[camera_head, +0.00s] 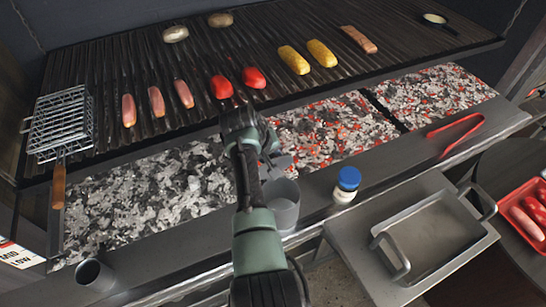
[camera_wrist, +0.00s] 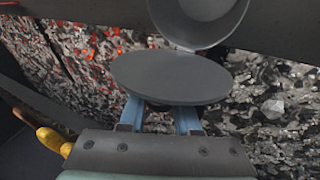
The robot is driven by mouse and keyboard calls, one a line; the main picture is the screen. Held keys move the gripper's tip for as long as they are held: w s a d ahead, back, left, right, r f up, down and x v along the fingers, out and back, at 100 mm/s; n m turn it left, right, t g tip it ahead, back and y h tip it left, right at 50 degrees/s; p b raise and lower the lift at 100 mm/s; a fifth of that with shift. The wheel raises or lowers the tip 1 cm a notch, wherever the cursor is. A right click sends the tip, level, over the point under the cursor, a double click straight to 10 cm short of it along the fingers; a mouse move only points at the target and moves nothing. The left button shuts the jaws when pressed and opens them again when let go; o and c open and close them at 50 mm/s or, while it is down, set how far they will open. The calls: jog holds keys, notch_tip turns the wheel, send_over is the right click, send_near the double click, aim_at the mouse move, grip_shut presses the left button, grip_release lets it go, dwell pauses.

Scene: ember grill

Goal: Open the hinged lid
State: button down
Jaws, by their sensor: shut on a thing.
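A grey round pot (camera_head: 284,208) stands on the ledge in front of the coals, in the middle of the head view. Its rim and open mouth also show at the top of the wrist view (camera_wrist: 208,18). Its grey disc-shaped lid (camera_wrist: 172,78) is tilted up off the mouth, with its edge close to the rim. In the head view the lid is partly hidden by my arm. My gripper (camera_head: 266,158) is at the lid, above and behind the pot. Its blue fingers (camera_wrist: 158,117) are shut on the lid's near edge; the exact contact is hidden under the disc.
Glowing coals (camera_head: 330,130) lie behind the pot, below a grate (camera_head: 120,70) with sausages, corn and peppers. A blue-capped shaker (camera_head: 347,186) stands right of the pot. Red tongs (camera_head: 455,132) and a metal tray (camera_head: 435,240) are farther right. A dark cup (camera_head: 95,274) is front left.

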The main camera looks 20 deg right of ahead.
jog(key=shift+s+a+f, duration=0.1)
jog(key=shift+s+f, duration=0.1)
jog(key=shift+f, duration=0.1)
jog(key=c, duration=1)
grip_release()
jog(key=o, duration=0.4)
jog(key=shift+w, duration=0.15)
jog(key=shift+c, duration=0.2)
jog(key=shift+r, duration=0.1)
jog(key=shift+a+r, duration=0.1)
jog(key=shift+r, duration=0.3)
jog(key=b+v, duration=0.1)
jog(key=v, duration=1.1)
